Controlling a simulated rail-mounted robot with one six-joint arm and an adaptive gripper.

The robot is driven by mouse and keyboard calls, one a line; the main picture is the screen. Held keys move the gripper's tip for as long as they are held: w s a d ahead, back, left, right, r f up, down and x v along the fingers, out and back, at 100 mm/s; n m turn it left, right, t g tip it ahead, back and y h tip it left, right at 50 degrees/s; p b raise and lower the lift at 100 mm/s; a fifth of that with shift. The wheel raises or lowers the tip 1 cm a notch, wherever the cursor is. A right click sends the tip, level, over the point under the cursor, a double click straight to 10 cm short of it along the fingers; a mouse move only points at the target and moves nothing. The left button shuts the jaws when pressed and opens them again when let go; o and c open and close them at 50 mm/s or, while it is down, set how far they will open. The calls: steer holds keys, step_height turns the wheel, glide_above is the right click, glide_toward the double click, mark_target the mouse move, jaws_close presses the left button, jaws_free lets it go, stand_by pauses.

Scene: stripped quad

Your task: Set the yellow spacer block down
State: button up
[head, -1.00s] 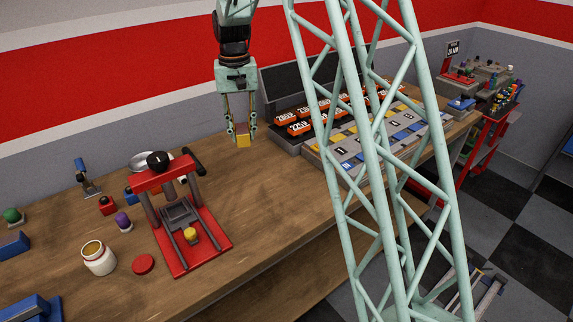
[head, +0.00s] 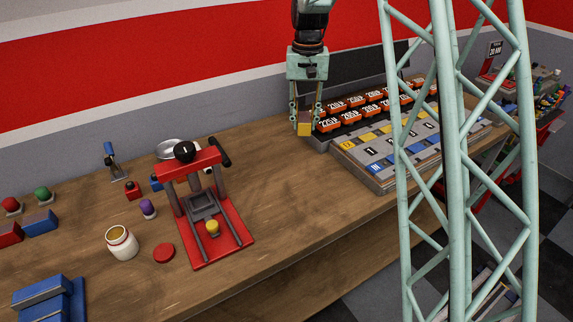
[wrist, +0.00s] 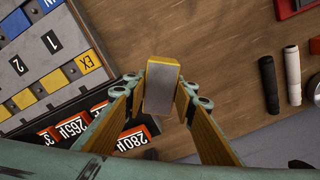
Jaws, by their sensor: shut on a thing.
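The yellow spacer block (head: 304,128) is between the fingers of my gripper (head: 305,115), which is shut on it. In the wrist view the block (wrist: 161,88) shows a grey face with yellow edges, gripped between the two fingertips (wrist: 160,100). In the head view it hangs at the left end of the rack of orange number plates. Whether its underside touches anything is hard to tell.
A tray with numbered grey cells and yellow and blue blocks (head: 368,172) lies right of my gripper. The orange-plate rack (head: 322,140) stands behind it. A red press (head: 240,246) stands to the left. Bare wooden bench (head: 285,205) lies between press and tray.

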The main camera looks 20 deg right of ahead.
steer(key=shift+a, duration=0.1)
steer(key=shift+s+a+f+p, duration=0.3)
steer(key=shift+s+a+p, duration=0.1)
steer(key=shift+s, duration=0.1)
steer(key=s+a+f+n+p, duration=0.2)
steer(key=s+a, duration=0.1)
steer(key=s, duration=0.4)
steer(key=s+a+f+n+p, duration=0.2)
steer(key=s+a+p, duration=0.1)
steer(key=s, duration=0.4)
steer(key=s+a+f+n+p, duration=0.2)
steer(key=s+a+p, duration=0.1)
steer(key=s+a, duration=0.2)
steer(key=shift+s+a+f+n, duration=0.1)
steer(key=shift+s+f+n, duration=0.05)
steer(key=shift+s, duration=0.4)
steer(key=shift+s+f+n, duration=0.15)
steer(key=shift+s, duration=0.35)
glide_above(275, 176)
steer(key=shift+s+f, duration=0.1)
steer(key=shift+f, duration=0.6)
